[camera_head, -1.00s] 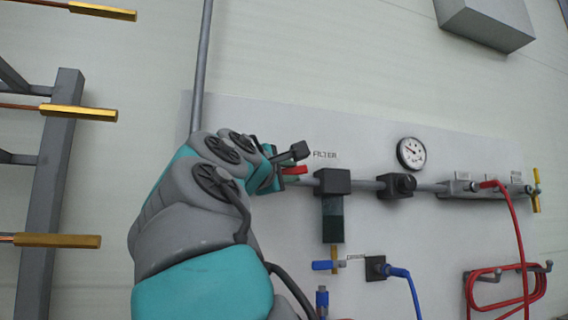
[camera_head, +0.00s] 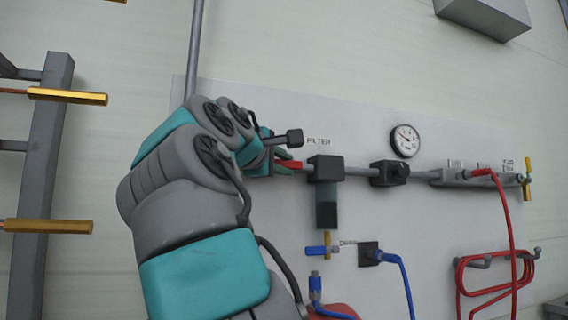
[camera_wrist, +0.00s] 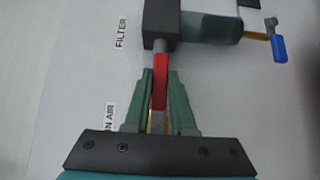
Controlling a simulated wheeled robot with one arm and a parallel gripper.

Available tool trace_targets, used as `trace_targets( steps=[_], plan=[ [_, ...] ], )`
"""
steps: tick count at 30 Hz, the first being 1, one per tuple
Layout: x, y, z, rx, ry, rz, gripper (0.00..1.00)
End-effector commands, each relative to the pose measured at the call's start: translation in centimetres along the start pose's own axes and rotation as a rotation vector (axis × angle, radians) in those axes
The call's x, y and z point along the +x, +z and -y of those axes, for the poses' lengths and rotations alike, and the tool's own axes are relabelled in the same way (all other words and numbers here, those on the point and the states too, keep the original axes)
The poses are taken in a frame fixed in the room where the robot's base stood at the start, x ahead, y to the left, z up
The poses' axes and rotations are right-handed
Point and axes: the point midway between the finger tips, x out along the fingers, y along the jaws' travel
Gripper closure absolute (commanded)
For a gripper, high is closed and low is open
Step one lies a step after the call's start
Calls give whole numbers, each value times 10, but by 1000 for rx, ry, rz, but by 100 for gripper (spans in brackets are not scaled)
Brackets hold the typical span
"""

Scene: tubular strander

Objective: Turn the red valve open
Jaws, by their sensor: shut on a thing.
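The red valve handle (camera_wrist: 160,82) lies between the two green fingers of my gripper (camera_wrist: 160,88) in the wrist view. The fingers are shut on it, and the handle lies along the grey pipe, pointing toward the dark filter block. A short yellow part shows between the fingers nearer the palm. In the head view the red handle (camera_head: 289,165) shows just left of the filter block (camera_head: 325,168). My gripper (camera_head: 282,160) is at it, mostly hidden behind my own arm. The valve body is hidden there.
A pipe runs right to a black regulator (camera_head: 389,173), with a gauge (camera_head: 405,141) above it, and a manifold with a red hose (camera_head: 512,230). Below the filter is a blue-handled valve (camera_head: 322,250) and a blue hose (camera_head: 405,280). Yellow-tipped bars (camera_head: 68,96) jut in at left.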

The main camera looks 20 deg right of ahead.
Motion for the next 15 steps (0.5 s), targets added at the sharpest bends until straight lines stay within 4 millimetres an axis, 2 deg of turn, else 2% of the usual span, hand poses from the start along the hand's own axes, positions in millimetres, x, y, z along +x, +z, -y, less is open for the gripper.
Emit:
trace_targets(
  steps=[9, 10, 15],
  plan=[
    [2, 0, 3, 0, -7, 3, 100],
    [2, 0, 3, 0, -7, 3, 74],
    [1, 0, 2, 0, -5, 2, 55]
  ],
)
